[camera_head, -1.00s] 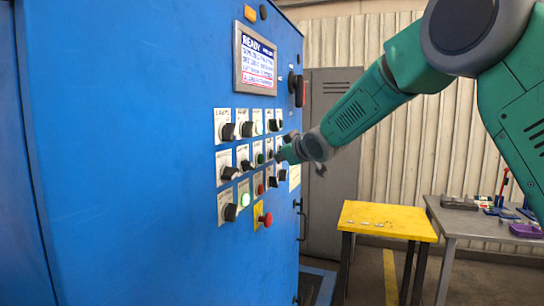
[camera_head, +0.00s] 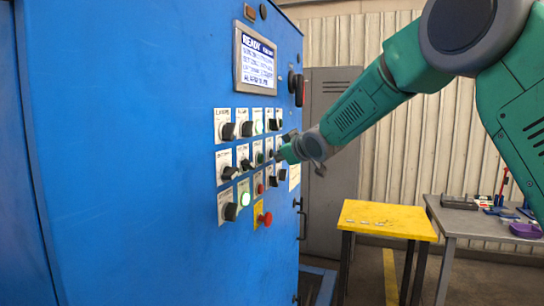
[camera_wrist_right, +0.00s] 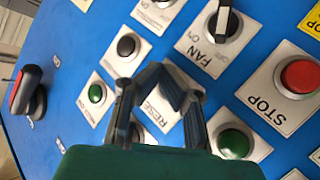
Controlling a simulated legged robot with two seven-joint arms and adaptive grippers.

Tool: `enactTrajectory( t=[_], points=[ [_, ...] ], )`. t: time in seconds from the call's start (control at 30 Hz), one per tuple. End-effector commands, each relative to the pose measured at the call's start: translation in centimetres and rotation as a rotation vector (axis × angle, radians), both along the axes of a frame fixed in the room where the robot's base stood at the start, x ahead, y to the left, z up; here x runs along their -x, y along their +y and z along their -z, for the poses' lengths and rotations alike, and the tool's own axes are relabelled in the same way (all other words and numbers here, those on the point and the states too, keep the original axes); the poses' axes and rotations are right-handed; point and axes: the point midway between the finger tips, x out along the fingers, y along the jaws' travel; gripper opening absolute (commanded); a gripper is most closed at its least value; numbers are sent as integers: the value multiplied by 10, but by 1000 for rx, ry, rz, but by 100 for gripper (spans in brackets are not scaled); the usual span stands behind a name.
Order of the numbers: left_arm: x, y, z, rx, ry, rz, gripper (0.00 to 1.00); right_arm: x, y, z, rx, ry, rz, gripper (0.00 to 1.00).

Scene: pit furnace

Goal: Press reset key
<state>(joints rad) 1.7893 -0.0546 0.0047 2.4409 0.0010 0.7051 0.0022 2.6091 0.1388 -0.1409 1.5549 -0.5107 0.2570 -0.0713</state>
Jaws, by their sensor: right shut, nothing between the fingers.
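The reset key's white label plate, lettered "RESE" (camera_wrist_right: 157,108), shows in the right wrist view between my right gripper's fingers. The key itself is hidden behind the fingertips. My right gripper (camera_wrist_right: 170,78) is shut and empty, with its tips at the plate; I cannot tell whether they touch the key. In the head view my right gripper (camera_head: 279,155) is at the right part of the button panel on the blue cabinet (camera_head: 120,150). My left gripper is not in view.
A red STOP button (camera_wrist_right: 299,76), a FAN switch (camera_wrist_right: 222,24) and a green button (camera_wrist_right: 234,142) surround the reset plate. A display (camera_head: 256,61) reading READY is above the panel. A red knob (camera_head: 265,218) sits below. A yellow table (camera_head: 388,220) stands right.

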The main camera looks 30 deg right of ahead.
Motion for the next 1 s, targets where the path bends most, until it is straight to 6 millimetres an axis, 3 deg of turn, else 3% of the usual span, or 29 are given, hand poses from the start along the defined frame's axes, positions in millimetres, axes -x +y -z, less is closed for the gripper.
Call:
enactTrajectory(
  t=[0.23, 0.57, 1.0],
  points=[
    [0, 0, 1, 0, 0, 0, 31, 12, -5, -1, -1, 0, 0, 0],
    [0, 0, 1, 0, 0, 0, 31, 13, -6, -1, -1, 1, 1, 0],
    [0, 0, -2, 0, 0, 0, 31, 43, -32, -2, -2, 0, 2, 0]
  ],
)
